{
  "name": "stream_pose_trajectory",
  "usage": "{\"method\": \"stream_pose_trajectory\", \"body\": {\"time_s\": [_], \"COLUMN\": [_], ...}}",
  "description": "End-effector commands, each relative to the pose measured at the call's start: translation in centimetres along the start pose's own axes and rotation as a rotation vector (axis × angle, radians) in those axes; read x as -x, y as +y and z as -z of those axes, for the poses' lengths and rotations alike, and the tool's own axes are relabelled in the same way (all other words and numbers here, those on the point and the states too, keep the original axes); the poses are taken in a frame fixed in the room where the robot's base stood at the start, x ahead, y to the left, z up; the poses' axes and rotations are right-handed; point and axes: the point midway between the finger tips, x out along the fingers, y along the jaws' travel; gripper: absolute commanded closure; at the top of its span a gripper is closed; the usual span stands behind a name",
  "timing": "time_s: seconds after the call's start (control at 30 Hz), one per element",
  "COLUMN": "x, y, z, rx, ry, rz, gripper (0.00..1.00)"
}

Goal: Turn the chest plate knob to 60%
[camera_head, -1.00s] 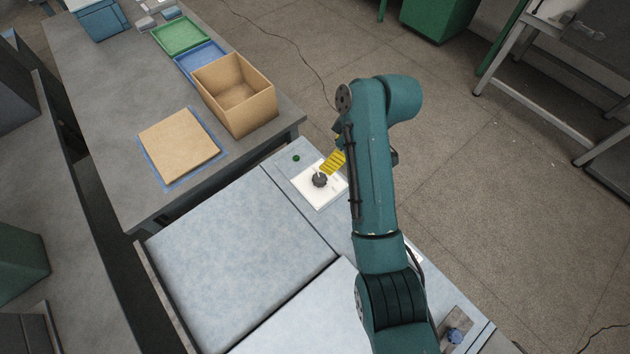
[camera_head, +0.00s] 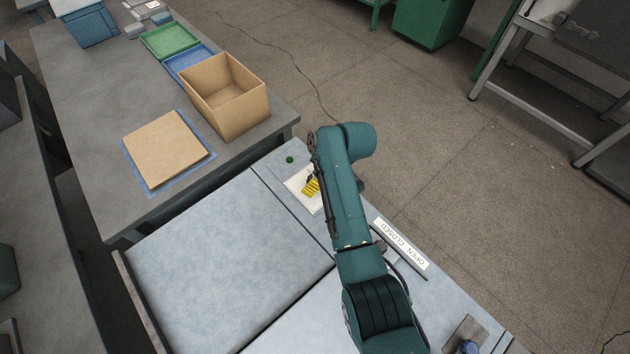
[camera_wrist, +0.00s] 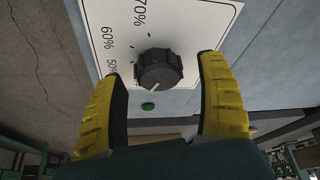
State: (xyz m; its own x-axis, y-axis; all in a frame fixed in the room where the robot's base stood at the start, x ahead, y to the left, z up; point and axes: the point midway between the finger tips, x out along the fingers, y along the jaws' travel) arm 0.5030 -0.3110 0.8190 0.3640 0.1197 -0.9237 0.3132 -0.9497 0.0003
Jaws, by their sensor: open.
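The chest plate knob (camera_wrist: 158,69) is black and ribbed, on a white dial plate (camera_wrist: 190,20) with printed percent marks. In the wrist view 50%, 60% and 70% are readable; a pale pointer line on the knob lies toward the lower left, and I cannot tell its exact value. My gripper (camera_wrist: 165,98) has yellow ribbed fingers, open, one on each side of the knob with gaps, not touching it. In the head view the gripper (camera_head: 311,187) is over the white dial plate (camera_head: 299,184) and hides the knob.
A small green button (camera_head: 290,159) is beside the plate; it also shows in the wrist view (camera_wrist: 148,106). An OPEN CLOSED label (camera_head: 401,243) lies right of my arm. A cardboard box (camera_head: 226,97) stands on the grey table. The pale panel left of the plate is clear.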

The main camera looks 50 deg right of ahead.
Motion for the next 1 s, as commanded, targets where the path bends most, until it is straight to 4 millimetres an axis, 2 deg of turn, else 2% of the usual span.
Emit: {"method": "stream_pose_trajectory", "body": {"time_s": [0.3, 0.6, 0.67, 1.0], "x": [-0.43, -0.42, -0.43, -0.4], "y": [-0.02, -0.02, -0.03, -0.09], "z": [0.02, 0.02, 0.02, 0.02], "rx": [0.0, 0.0, 0.0, -0.014], "ry": [-0.001, 0.0, 0.0, -0.001], "rz": [0.0, 0.0, 0.0, -0.004], "gripper": [0.27, 0.84, 0.92, 0.93]}}
